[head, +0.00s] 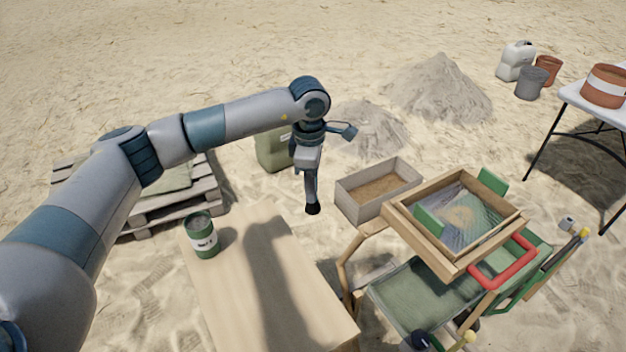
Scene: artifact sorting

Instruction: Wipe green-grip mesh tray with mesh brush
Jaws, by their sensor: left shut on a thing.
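The mesh tray (406,215) is a square wooden frame with a see-through mesh and two green grips, one at its left and one at its far right. A patch of sand-coloured material shows in the middle of its mesh. It sits on a wooden stand at the right. My left gripper (311,188) points down, left of the tray and apart from it. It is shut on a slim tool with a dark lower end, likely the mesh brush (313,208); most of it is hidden. My right gripper is out of view.
A wooden table (215,290) with a green can (201,236) stands at front left. A sandbox (360,204) lies behind the stand, which has a red handle (505,275) and a green cloth sling (420,290). A pallet (150,212) lies left; a white table (580,98) stands right.

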